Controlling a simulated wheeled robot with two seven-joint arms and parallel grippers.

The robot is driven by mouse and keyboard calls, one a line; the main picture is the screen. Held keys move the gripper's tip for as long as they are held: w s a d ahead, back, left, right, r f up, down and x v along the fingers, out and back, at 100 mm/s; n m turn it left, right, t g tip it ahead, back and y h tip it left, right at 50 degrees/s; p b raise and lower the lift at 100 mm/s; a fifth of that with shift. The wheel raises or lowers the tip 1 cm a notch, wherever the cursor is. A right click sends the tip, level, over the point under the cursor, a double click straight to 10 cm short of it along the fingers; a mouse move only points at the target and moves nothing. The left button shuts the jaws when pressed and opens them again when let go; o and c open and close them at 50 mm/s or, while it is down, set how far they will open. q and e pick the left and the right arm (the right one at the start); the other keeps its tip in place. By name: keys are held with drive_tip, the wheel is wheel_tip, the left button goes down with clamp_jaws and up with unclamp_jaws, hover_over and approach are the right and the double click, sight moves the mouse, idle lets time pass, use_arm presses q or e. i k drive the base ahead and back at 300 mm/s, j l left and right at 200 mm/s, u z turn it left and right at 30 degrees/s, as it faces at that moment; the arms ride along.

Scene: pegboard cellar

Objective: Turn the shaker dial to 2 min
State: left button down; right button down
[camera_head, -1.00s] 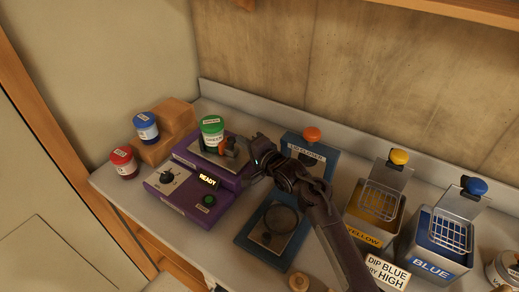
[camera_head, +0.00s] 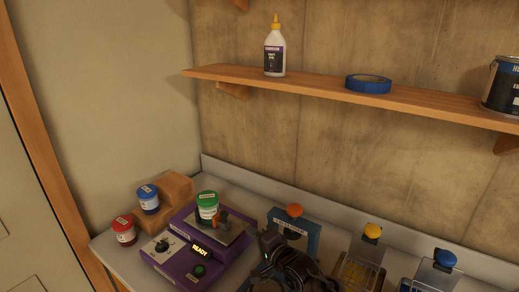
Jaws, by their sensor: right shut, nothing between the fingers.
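The purple shaker (camera_head: 170,265) stands at the bench's left. Its dark dial (camera_head: 162,246) is on the front panel's left; its pointer setting is too small to read. A lit display (camera_head: 200,250) says READY, and a green button (camera_head: 199,270) is below it. A green-lidded jar (camera_head: 207,207) sits on the shaker's upper platform beside an orange and dark clamp (camera_head: 222,218). My right gripper (camera_head: 264,238) is shut and empty, right of the shaker and apart from the dial. Its fingertips are hard to make out. My left gripper is not in view.
Blue-lidded (camera_head: 148,200) and red-lidded (camera_head: 123,230) jars stand left of the shaker, by a wooden stepped block (camera_head: 172,188). A blue stand with an orange knob (camera_head: 295,211) is behind my right arm. Yellow-knobbed (camera_head: 372,231) and blue-knobbed (camera_head: 445,258) units stand right. A shelf (camera_head: 300,84) hangs above.

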sight(161, 245)
drive_tip(key=k+j, duration=0.8)
